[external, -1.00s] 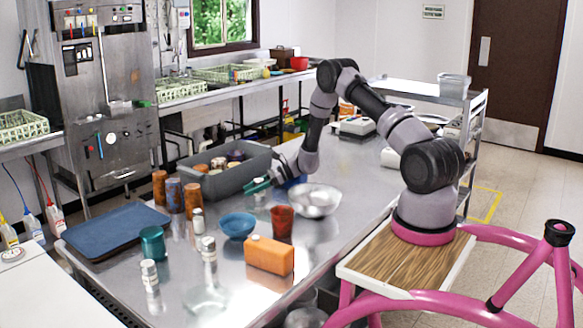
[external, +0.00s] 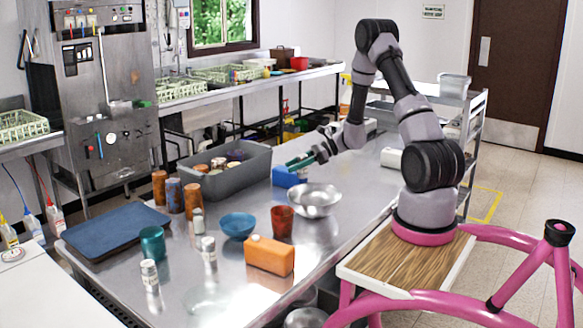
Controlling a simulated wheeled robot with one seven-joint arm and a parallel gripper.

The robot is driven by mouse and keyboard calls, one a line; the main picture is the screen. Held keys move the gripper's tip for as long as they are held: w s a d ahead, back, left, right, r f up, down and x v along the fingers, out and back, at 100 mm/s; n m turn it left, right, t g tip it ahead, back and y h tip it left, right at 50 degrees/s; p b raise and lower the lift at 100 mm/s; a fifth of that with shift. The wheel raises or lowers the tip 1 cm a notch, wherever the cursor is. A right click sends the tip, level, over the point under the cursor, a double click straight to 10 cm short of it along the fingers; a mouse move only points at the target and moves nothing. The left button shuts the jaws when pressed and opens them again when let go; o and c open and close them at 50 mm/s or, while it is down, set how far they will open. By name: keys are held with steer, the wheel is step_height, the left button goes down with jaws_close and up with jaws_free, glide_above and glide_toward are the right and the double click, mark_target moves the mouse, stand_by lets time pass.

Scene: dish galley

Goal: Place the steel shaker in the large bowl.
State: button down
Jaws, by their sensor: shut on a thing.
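The large bowl (external: 314,201) is a shiny steel bowl on the steel table, right of the table's middle, and looks empty. My gripper (external: 298,162) has green fingers and hangs in the air above and behind the bowl, over a blue box. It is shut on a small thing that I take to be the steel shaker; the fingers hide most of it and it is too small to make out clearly. The gripper and its load are apart from the bowl.
A red cup (external: 282,222), blue bowl (external: 237,225) and orange block (external: 269,256) stand in front of the large bowl. The blue box (external: 286,178) and grey bin (external: 226,184) are behind it. Several white-topped shakers (external: 209,250) stand at the front left.

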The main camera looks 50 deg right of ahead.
steer(key=r, duration=0.2)
glide_above(314, 203)
steer(key=s+a, duration=0.4)
steer(key=shift+m+t, duration=0.3)
steer(key=shift+t, duration=0.1)
steer(key=shift+d+f, duration=0.15)
steer(key=shift+f, duration=2.4)
steer(key=shift+d+f, duration=0.1)
steer(key=shift+f, duration=2.45)
steer(key=shift+f, duration=0.55)
steer(key=shift+c, duration=1.5)
jaws_free()
steer(key=shift+r, duration=0.1)
